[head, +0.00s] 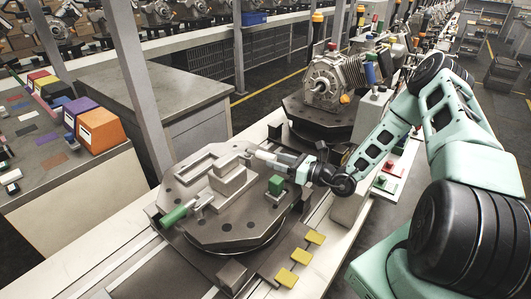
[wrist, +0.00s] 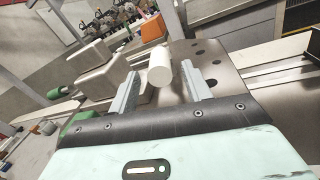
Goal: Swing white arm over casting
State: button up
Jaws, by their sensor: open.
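The round fixture plate (head: 190,228) lies on the conveyor in the head view. A pale grey stepped block, likely the casting (head: 232,180), sits on it; the wrist view shows it (wrist: 100,78) left of the jaws. My gripper (head: 258,156) is over the plate's far right side. In the wrist view my gripper (wrist: 160,88) is open, with a white cylindrical bar end, likely the white arm (wrist: 159,66), between its fingers. I cannot tell whether the fingers touch it. In the head view my fingers mostly hide this bar.
A green handle (head: 174,216) juts from the plate's left side, and a green block (head: 276,185) stands at its right. Yellow pads (head: 287,277) lie in front. A motor casting (head: 335,82) stands on another fixture behind. A grey post (head: 140,90) rises at left.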

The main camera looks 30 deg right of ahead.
aim_at(266, 156)
jog(key=p+x, duration=0.1)
jog(key=x, duration=0.4)
jog(key=shift+d, duration=0.1)
grip_shut()
